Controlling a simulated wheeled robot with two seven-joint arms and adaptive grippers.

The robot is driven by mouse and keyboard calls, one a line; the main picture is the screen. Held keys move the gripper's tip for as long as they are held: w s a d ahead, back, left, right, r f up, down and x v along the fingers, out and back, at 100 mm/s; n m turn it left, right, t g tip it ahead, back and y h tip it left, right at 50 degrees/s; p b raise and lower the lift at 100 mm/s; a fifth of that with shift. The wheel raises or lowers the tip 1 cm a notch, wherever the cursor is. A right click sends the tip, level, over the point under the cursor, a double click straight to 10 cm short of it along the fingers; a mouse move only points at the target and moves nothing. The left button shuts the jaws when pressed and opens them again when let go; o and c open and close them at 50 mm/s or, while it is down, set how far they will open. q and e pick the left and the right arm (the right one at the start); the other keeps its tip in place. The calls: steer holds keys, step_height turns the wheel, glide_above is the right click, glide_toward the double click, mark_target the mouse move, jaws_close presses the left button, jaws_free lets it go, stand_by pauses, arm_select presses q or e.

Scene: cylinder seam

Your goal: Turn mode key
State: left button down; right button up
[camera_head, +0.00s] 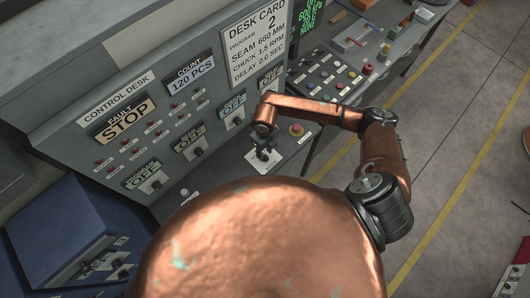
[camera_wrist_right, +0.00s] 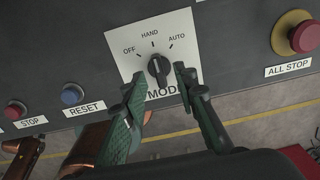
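The mode key (camera_wrist_right: 158,69) is a black knob on a white plate (camera_wrist_right: 182,22) marked OFF, HAND and AUTO, with the word MODE partly hidden below it. Its handle stands nearly upright in the wrist view, roughly toward HAND; the exact setting is hard to tell. My right gripper (camera_wrist_right: 160,76) is open, with one green finger on each side of the knob and gaps visible between. In the head view my right gripper (camera_head: 263,154) is over the same plate (camera_head: 254,166) and hides the knob. My left gripper is in neither view.
A red ALL STOP button (camera_wrist_right: 303,36) on a yellow base is right of the plate; it also shows in the head view (camera_head: 296,130). A blue RESET button (camera_wrist_right: 72,94) and red STOP button (camera_wrist_right: 15,110) are to the left. The control desk panel (camera_head: 215,60) rises behind.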

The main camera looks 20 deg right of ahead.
steer(key=shift+f, duration=1.05)
jaws_close()
